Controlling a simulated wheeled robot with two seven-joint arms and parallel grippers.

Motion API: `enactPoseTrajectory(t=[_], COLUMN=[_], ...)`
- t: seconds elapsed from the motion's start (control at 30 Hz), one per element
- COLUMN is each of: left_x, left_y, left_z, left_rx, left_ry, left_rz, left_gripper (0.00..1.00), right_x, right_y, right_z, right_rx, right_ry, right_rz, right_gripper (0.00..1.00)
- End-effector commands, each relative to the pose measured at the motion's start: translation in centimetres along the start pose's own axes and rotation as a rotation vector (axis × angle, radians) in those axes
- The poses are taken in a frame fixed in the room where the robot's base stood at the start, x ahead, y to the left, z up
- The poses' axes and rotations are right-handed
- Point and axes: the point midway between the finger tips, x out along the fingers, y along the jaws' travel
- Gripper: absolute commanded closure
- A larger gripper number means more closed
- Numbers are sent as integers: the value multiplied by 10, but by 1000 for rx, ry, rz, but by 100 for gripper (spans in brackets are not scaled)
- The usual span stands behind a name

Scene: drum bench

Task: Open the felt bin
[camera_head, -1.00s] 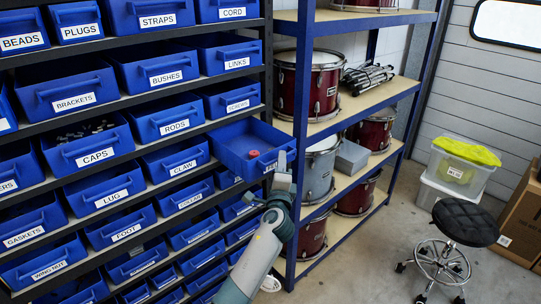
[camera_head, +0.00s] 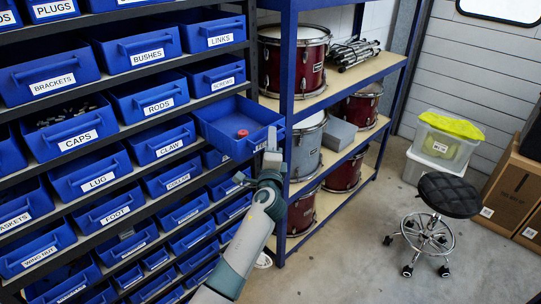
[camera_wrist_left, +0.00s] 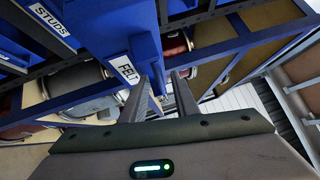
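The felt bin (camera_head: 222,137) is a blue drawer that stands well out from the rack in the head view, with a small red item (camera_head: 242,133) inside. Its white FELT label (camera_wrist_left: 124,69) shows in the left wrist view. My left gripper (camera_head: 271,140) is at the bin's front right end. In the left wrist view its two fingers (camera_wrist_left: 161,90) are apart, with blue bin surface beside and behind the left finger. I cannot tell whether a finger touches the bin. My right gripper is not in view.
Blue labelled bins fill the rack on the left, among them SCREWS (camera_head: 217,77) and CLAW (camera_head: 164,142). A blue-framed shelf (camera_head: 287,75) with red drums stands close to the right of the felt bin. A black stool (camera_head: 449,194) stands on open floor at right.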

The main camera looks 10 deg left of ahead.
Motion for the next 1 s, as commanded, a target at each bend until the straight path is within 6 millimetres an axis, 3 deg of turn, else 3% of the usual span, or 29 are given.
enactPoseTrajectory(t=[0.37,1.0], left_x=[-36,-154], left_y=[3,3], left_z=[-1,0], left_rx=[-2,-2], left_ry=[2,1], left_rz=[0,2], left_gripper=[72,72], right_x=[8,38], right_y=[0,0], right_z=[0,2], right_rx=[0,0], right_ry=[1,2], right_rz=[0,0], right_gripper=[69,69])
